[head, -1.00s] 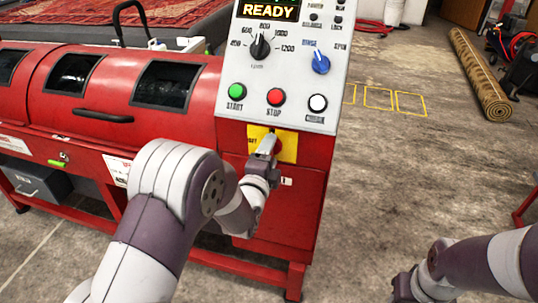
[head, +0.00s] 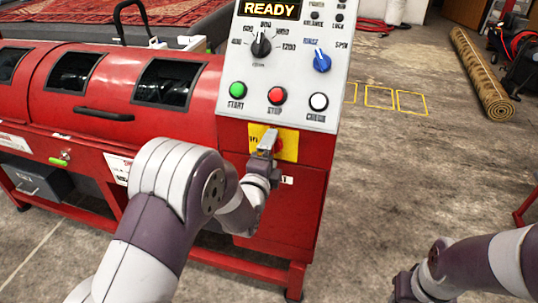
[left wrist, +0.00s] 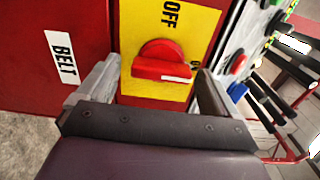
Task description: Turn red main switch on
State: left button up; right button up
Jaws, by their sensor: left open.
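The red main switch (head: 278,146) is a rotary knob on a yellow plate (head: 290,146) on the front of the red machine, below the buttons. In the left wrist view the knob (left wrist: 160,60) shows a white mark toward its right end. "OFF" reads sideways above it, and another label at the right is partly hidden by a finger. My left gripper (head: 267,143) is at the plate and covers part of the knob. In the left wrist view its open fingers (left wrist: 157,75) stand either side of the knob, with gaps visible.
Above the switch are a green start button (head: 237,90), a red stop button (head: 277,95) and a white button (head: 318,101). The display (head: 271,9) reads READY. A rolled rug (head: 482,75) lies on the floor at right. The floor right of the machine is mostly clear.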

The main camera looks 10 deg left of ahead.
pick_arm(q)
jog(key=s+p, duration=0.1)
jog(key=s, duration=1.1)
jog(key=shift+s+a, duration=0.25)
jog(key=shift+s, duration=0.1)
